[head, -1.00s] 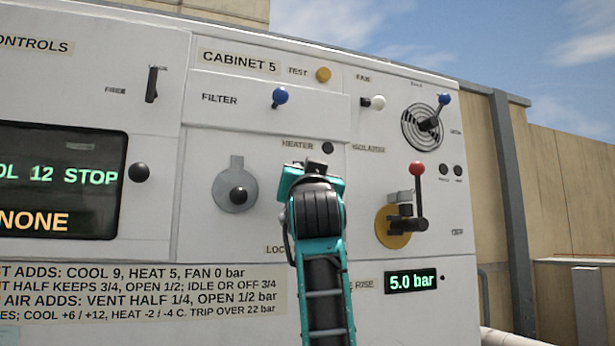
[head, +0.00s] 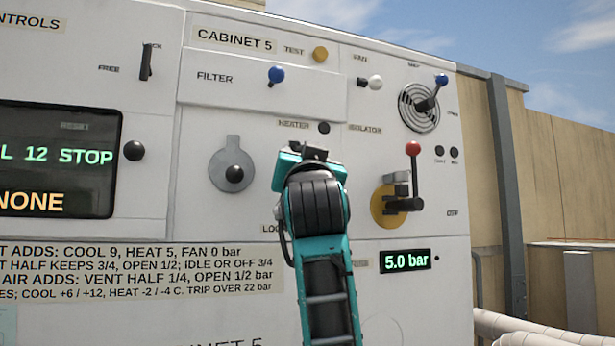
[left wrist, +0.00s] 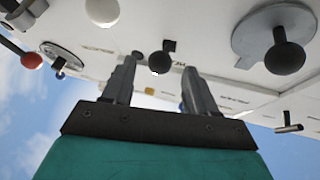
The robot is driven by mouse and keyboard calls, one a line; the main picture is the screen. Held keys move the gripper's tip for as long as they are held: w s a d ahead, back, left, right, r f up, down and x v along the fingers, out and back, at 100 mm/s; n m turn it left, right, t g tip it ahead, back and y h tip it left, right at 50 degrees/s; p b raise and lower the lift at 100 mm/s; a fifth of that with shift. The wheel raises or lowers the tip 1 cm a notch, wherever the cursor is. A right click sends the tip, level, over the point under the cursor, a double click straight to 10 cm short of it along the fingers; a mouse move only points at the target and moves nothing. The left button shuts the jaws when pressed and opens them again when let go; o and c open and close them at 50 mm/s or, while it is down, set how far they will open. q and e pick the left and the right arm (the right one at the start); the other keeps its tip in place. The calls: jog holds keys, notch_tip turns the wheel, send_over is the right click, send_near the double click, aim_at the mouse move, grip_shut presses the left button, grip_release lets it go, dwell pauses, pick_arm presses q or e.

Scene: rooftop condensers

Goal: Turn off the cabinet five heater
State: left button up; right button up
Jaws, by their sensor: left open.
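The cabinet 5 panel (head: 225,100) fills much of the head view. The HEATER label (head: 293,125) has a small dark round spot (head: 324,128) beside it. My left gripper (head: 310,150) is just below that label, and its arm hides the panel behind it. In the left wrist view my left gripper (left wrist: 158,76) is open, its two fingers pointing at the panel. A black ball knob (left wrist: 159,62) shows between the fingertips; I cannot tell whether they touch it. The heater control itself is hidden in the head view. My right gripper is not in view.
A blue filter knob (head: 276,74) is above, and a grey plate with a black knob (head: 233,174) is left. A red-balled lever (head: 413,148) on a yellow disc is right. A white ball (left wrist: 102,10) is near in the wrist view. A display (head: 405,261) reads 5.0 bar.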

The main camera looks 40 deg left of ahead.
pick_arm(q)
jog(key=v, duration=0.8)
jog(key=shift+d, duration=0.1)
